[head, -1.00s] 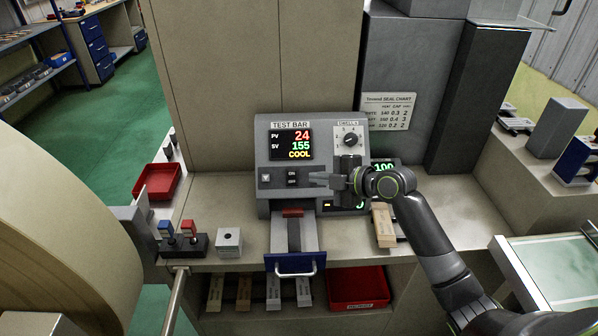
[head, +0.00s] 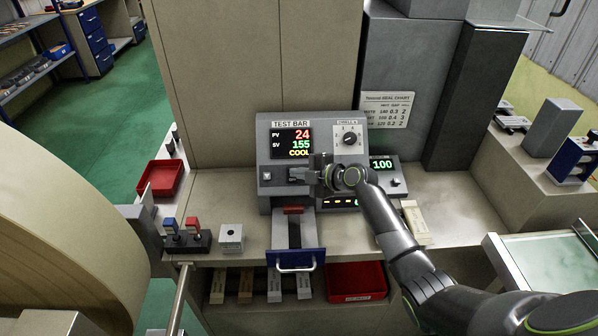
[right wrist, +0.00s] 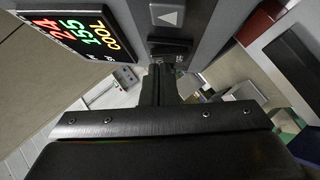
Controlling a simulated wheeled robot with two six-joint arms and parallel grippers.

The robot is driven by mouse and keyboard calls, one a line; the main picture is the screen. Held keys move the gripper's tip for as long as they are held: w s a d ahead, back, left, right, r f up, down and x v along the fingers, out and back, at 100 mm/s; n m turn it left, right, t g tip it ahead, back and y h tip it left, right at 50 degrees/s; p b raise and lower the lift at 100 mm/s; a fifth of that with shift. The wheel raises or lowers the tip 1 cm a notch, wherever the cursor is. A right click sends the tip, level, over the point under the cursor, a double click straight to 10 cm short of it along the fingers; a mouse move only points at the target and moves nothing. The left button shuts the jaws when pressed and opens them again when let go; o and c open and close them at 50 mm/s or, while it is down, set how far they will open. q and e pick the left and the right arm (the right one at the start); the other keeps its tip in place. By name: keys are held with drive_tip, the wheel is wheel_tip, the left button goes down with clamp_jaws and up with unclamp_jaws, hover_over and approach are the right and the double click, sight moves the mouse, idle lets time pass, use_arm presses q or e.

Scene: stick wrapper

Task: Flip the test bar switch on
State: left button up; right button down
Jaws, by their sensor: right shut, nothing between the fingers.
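The test bar unit (head: 263,135) is a grey box standing on the bench. Its display (head: 291,144) reads PV 24, SV 155 and COOL; it also shows in the right wrist view (right wrist: 85,38). The ON/OFF switch is on the front panel below the display. My left gripper is not in view.
A dwell knob (head: 349,139) sits right of the display. A small unit reading 100 (head: 382,165) stands to the right. A blue-fronted drawer (head: 296,260) with a handle projects below. A red tray (head: 163,178) and a block with blue and red levers (head: 187,241) are at left.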

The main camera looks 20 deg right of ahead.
idle(0.3)
drive_tip(key=shift+w+d+f+g+b, duration=0.15)
drive_tip(key=shift+w+f+g+b, duration=0.2)
drive_tip(key=shift+b, duration=0.5)
drive_tip(key=shift+s+r+p, duration=0.15)
drive_tip(key=shift+r+p, duration=0.15)
drive_tip(key=shift+r, duration=0.8)
